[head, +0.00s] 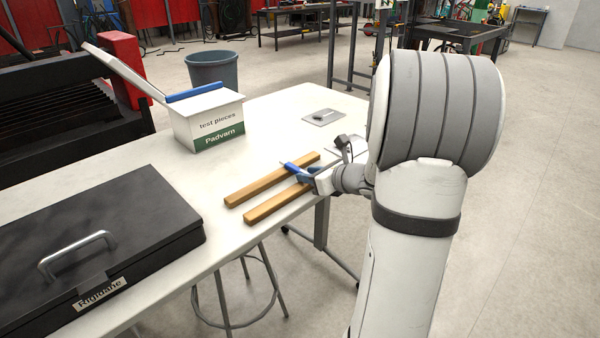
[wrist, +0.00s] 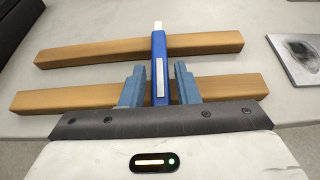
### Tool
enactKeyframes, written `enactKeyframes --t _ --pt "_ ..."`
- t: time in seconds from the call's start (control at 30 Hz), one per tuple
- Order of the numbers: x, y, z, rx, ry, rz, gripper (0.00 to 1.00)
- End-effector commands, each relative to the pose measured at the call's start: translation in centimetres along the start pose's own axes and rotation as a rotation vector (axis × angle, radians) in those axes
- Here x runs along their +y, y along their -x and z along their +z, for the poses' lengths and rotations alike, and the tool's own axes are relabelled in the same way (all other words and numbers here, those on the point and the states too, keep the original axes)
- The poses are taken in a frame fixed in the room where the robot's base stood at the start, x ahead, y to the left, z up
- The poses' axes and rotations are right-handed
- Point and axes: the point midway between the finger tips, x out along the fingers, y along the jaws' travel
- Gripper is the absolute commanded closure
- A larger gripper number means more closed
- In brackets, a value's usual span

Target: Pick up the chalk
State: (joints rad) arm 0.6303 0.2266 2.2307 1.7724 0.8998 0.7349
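The chalk (wrist: 159,48) appears to be the slim blue stick with a white tip and a pale strip on its side. It lies across two wooden bars (wrist: 95,51) on the table, its white tip past the far bar. In the head view the chalk (head: 289,166) shows only in part beside my gripper (head: 302,172). In the wrist view my gripper (wrist: 160,76) is open, with one blue finger on each side of the chalk. A gap shows between each finger and the stick. The chalk's near end is hidden by the gripper body.
A grey metal plate with a dark patch (wrist: 299,55) lies to the right. A white and green "test pieces" box (head: 210,125) with a blue bar on top stands at the table's back. A black case (head: 150,215) with a handle fills the left.

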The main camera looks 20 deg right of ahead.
Motion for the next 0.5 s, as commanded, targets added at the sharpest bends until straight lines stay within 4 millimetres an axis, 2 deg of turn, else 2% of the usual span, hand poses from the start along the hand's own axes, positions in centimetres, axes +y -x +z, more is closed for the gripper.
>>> enactKeyframes --t 0.03,0.33,0.5 --pt "0.00 0.02 0.00 0.000 0.000 0.000 0.76" --pt "-0.02 0.04 -0.01 0.000 0.000 0.000 1.00" --pt "-0.04 0.05 -0.01 0.000 0.000 -0.001 1.00"
